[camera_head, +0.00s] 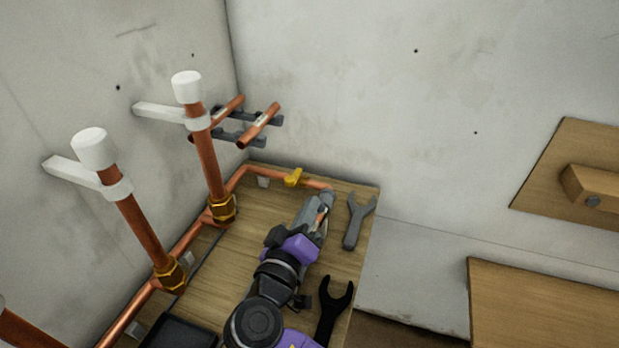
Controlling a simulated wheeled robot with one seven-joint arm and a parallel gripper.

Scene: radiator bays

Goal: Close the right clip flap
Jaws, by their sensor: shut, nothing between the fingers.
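My gripper (326,198) reaches over the wooden bench top to the right end of the low copper pipe (257,171). Its fingertips look shut, with nothing clearly held. A small pale clip (263,181) sits at this pipe, left of the yellow valve handle (293,177). Another small pale clip (135,329) shows at the pipe's lower left. I cannot make out a flap on either clip, or tell whether one is open. My gripper and wrist cover the pipe's right end, so any clip there is hidden.
Two upright copper pipes with white caps (187,87) and brass nuts (222,208) stand left. Dark grey brackets (236,138) hold short copper pipes behind. A grey wrench (356,220) and a black wrench (332,308) lie right of my arm on the bench (232,262).

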